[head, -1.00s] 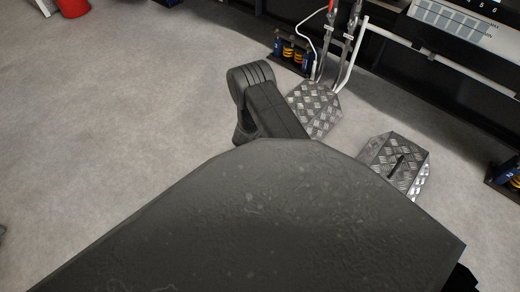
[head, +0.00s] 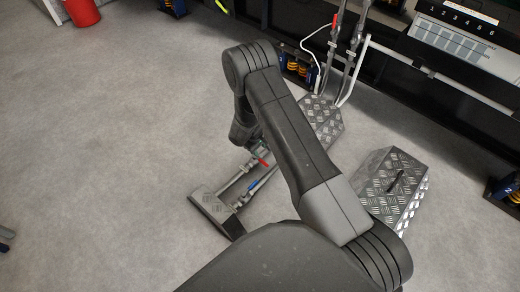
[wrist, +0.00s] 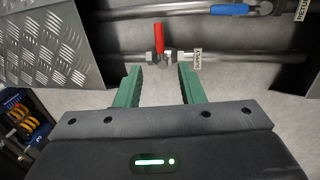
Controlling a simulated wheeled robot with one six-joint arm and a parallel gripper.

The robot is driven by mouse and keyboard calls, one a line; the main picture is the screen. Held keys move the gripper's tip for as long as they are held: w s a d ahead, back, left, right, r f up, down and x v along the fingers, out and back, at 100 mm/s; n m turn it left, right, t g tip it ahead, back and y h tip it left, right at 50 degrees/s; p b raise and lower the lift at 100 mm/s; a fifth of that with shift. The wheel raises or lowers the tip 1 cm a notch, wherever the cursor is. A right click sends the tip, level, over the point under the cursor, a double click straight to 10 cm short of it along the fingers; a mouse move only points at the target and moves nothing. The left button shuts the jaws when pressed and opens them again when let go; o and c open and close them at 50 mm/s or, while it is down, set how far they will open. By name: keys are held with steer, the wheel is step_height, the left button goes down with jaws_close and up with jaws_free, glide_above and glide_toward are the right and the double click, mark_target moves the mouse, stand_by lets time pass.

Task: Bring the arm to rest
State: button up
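My gripper (wrist: 159,72) is open and empty in the wrist view, its two green fingers apart with bare floor between them. Beyond the fingertips is a pipe valve with a red handle (wrist: 160,37), standing across its pipe. It looks apart from the fingers. In the head view my arm reaches forward and bends down at the elbow. My gripper is mostly hidden there behind the arm, close to the red handle (head: 264,162).
A valve with a blue handle (wrist: 230,9) lies along the neighbouring pipe. Tread-plate covers (head: 396,182) stand to the right of the arm. A dark cabinet with a numbered panel (head: 455,35) is at the back right. Open floor (head: 110,130) lies to the left.

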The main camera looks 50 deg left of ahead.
mark_target(264, 163)
steer(key=shift+f, duration=0.15)
steer(key=w+f+b, duration=0.1)
steer(key=f, duration=0.3)
steer(key=w+f+b, duration=0.1)
steer(key=f+b, duration=0.1)
steer(key=f, duration=0.3)
steer(key=f+b, duration=0.1)
steer(key=f, duration=0.3)
steer(key=shift+w+a+f, duration=0.15)
steer(key=shift+w, duration=0.25)
